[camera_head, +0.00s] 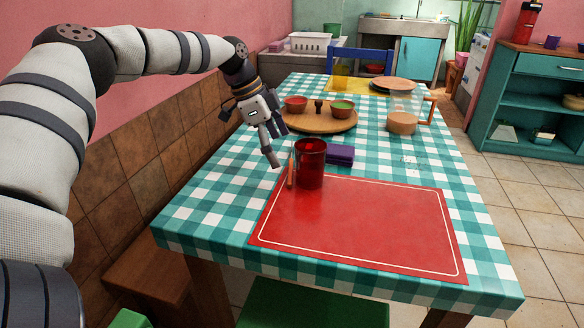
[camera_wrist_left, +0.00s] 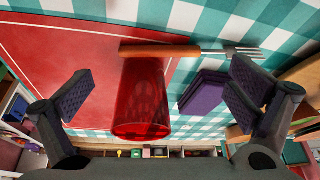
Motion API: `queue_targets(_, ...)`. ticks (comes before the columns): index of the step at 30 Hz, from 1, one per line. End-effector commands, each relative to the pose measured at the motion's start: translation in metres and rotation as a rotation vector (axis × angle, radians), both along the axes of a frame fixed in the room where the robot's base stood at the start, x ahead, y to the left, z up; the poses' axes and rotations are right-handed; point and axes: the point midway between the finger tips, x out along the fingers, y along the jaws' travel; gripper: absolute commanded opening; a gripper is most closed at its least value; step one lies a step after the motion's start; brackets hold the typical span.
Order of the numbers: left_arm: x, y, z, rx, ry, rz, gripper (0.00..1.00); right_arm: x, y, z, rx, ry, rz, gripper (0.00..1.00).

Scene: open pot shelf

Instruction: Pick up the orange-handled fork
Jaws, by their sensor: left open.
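The orange-handled fork (camera_head: 291,172) lies on the table at the left of the red cup, its handle over the corner of the red placemat. In the left wrist view its orange handle (camera_wrist_left: 160,51) and metal tines (camera_wrist_left: 243,53) run across the upper part, just beyond the cup. My left gripper (camera_head: 279,147) is open and empty, above the table to the left of the fork. In the left wrist view its two fingers (camera_wrist_left: 165,94) are wide apart, with the cup between them in the picture. My right gripper is not in view.
The translucent red cup (camera_head: 311,165) stands upright close beside the fork. A folded purple cloth (camera_head: 340,154) lies right of it. The red placemat (camera_head: 360,225) is otherwise clear. A round wooden board (camera_head: 318,124) with bowls and a glass pitcher (camera_head: 403,112) stand farther back.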

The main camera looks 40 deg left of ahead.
Motion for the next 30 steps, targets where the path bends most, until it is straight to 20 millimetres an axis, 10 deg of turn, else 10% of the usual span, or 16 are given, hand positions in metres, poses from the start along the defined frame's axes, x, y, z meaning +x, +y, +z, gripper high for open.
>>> queue_targets(9,0.015,-0.017,-0.048,0.0,0.001,0.0,1.0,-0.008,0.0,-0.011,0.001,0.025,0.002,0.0)
queue_targets(16,0.017,-0.018,-0.049,0.0,-0.004,0.0,1.0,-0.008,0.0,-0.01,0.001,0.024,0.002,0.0)
queue_targets(21,0.017,-0.018,-0.048,0.001,-0.004,0.0,0.66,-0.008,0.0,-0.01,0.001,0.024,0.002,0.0)
queue_targets(30,0.017,-0.018,-0.049,0.0,-0.003,0.0,0.59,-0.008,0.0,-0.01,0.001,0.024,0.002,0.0)
